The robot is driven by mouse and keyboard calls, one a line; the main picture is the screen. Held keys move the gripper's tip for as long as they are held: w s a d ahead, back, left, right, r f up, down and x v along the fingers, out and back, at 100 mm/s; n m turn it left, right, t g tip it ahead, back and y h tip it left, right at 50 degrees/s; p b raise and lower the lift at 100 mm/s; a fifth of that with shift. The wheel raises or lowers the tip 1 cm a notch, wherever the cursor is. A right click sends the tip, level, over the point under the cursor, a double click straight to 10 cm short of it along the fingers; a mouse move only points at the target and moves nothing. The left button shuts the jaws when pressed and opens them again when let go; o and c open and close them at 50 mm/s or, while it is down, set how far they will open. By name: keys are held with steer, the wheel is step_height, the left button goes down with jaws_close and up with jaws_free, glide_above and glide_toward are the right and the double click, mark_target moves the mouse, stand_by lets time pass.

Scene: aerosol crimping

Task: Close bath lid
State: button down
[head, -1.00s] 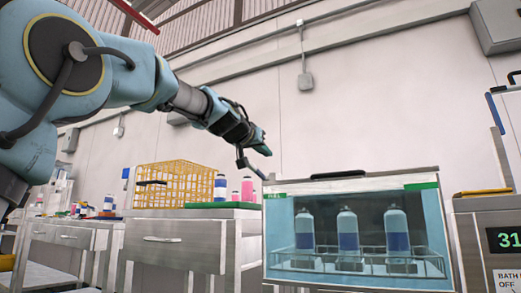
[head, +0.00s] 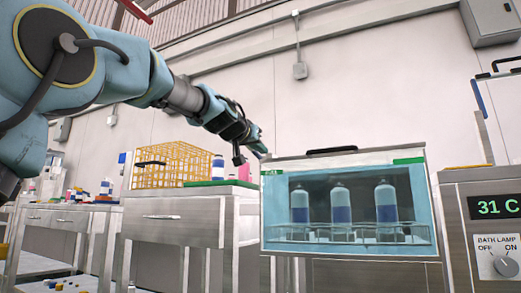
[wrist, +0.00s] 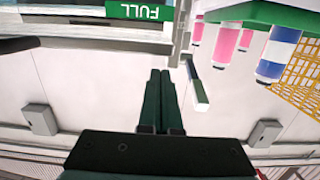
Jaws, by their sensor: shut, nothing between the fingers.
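The bath (head: 345,255) is a clear-fronted tank in the head view, with several blue-and-white cans (head: 341,205) standing in a wire rack inside. Its lid, with a black handle (head: 331,150), appears to lie flat along the top; I cannot tell whether it is fully seated. My gripper (head: 260,153) is by the bath's upper left corner, and contact is unclear. In the wrist view, my gripper (wrist: 160,75) has its two dark fingers together with nothing between them. A green FULL label (wrist: 140,11) shows inverted beyond the fingers, at the bath's edge.
A yellow wire basket (head: 175,165) stands on the metal cabinet left of the bath. Bottles (wrist: 277,50) stand on a green tray (wrist: 265,12). A control panel (head: 495,245) reading 31 C is at right. A blue-edged part with a black handle (head: 505,62) rises above it.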

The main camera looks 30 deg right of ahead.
step_height(320, 180, up, 4)
steer(key=r+p, duration=0.1)
steer(key=p, duration=0.4)
steer(key=s+a+f+b, duration=0.4)
steer(key=a+f+b, duration=0.2)
steer(key=f, duration=0.1)
steer(key=shift+s+a+f+b, duration=0.15)
steer(key=shift+a+b, duration=0.1)
steer(key=shift+b, duration=0.1)
